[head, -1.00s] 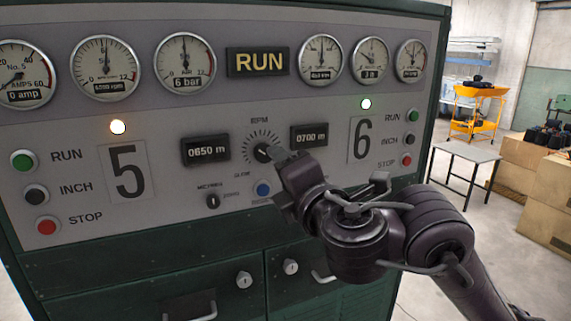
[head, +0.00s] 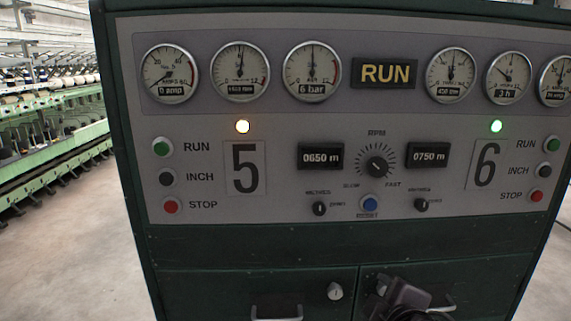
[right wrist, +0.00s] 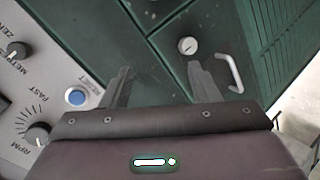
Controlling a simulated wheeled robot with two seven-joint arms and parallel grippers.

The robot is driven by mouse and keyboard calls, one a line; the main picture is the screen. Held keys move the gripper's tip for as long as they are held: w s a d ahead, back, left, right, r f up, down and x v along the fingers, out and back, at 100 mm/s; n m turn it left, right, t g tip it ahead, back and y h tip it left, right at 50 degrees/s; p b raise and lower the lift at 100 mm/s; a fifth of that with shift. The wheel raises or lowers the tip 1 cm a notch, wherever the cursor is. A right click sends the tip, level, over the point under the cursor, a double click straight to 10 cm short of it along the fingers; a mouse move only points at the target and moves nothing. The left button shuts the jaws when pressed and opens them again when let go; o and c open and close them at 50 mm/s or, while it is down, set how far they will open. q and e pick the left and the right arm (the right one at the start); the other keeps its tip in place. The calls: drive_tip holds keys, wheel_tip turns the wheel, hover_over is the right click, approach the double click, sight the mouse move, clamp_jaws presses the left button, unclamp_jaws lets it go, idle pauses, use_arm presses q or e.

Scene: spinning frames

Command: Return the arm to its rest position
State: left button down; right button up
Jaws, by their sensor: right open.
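My right arm shows only at the bottom edge of the head view, where part of the gripper (head: 408,296) is in front of the cabinet's lower doors. In the right wrist view its two fingers (right wrist: 160,72) are spread apart with nothing between them. They are below the RPM knob (head: 378,166) and the blue reset button (head: 370,203), in front of the green doors. The RPM knob also shows at the lower left of the right wrist view (right wrist: 38,133). My left gripper is in neither view.
The control panel (head: 290,225) has gauges, a RUN sign (head: 386,73) and coloured buttons. Door handles (head: 277,313) and a lock (head: 335,291) jut from the cabinet below. Open floor (head: 75,240) lies to the left, before green spinning machines (head: 50,140).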

drive_tip(key=s+d+f+m+g, duration=0.3)
drive_tip(key=s+f+m+g, duration=0.7)
drive_tip(key=s+f, duration=0.9)
wheel_tip(320, 180, down, 38)
drive_tip(key=s+b, duration=0.1)
drive_tip(key=b, duration=0.3)
drive_tip(key=s+d+f+b, duration=0.1)
drive_tip(key=s+d+f, duration=0.1)
drive_tip(key=s+f, duration=0.7)
drive_tip(key=s+d+f+g+b, duration=0.1)
drive_tip(key=s+f+b, duration=0.1)
drive_tip(key=s+f, duration=0.8)
drive_tip(key=shift+d+f+g, duration=0.3)
drive_tip(key=shift+d+f, duration=0.05)
drive_tip(key=shift+f, duration=0.15)
